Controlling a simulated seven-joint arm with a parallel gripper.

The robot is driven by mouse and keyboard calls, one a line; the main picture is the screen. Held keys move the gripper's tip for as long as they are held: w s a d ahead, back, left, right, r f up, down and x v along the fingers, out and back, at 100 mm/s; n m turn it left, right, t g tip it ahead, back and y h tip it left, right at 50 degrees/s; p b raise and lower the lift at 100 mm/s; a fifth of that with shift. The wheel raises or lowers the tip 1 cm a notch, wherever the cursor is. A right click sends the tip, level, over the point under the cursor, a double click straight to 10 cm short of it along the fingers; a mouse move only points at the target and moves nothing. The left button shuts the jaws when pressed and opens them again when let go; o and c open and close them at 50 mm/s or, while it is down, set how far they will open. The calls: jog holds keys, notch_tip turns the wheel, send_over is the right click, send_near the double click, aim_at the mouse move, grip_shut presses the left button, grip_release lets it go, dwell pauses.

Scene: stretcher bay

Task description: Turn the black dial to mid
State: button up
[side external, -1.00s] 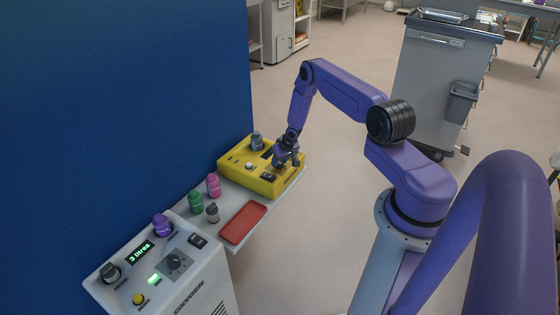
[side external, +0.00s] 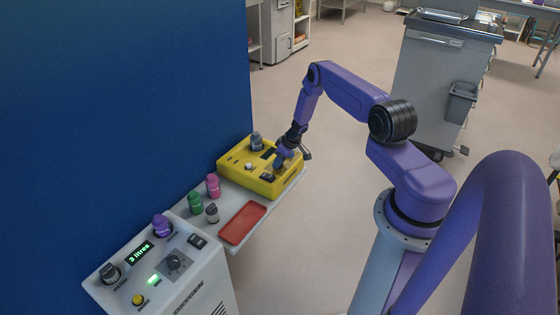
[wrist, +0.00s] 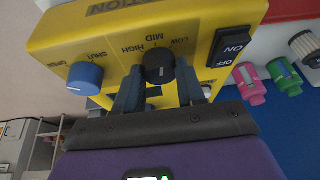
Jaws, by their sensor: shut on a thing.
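The black dial (wrist: 159,62) is on the face of the yellow suction unit (wrist: 215,14), with LOW, MID and HIGH printed around it. My gripper (wrist: 160,74) has one finger on each side of the dial and is shut on it. I cannot tell for sure which word its pointer faces. In the side view my gripper (side external: 286,153) is at the right part of the yellow unit (side external: 232,168) and hides the dial.
A blue knob (wrist: 85,78) marked SHUT and OPEN and a black ON/OFF switch (wrist: 230,46) flank the dial. On the shelf are pink (side external: 213,186) and green (side external: 195,203) bottles and a red tray (side external: 243,223). A blue wall (side external: 120,100) rises behind.

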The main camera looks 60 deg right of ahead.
jog(key=shift+n+y, duration=0.3)
jog(key=shift+n, duration=0.5)
jog(key=shift+a, duration=0.1)
jog(key=o, duration=1)
jog(key=shift+o, duration=0.2)
jog(key=v, duration=1.7)
jog(key=shift+r, duration=0.3)
jog(key=shift+w, duration=0.15)
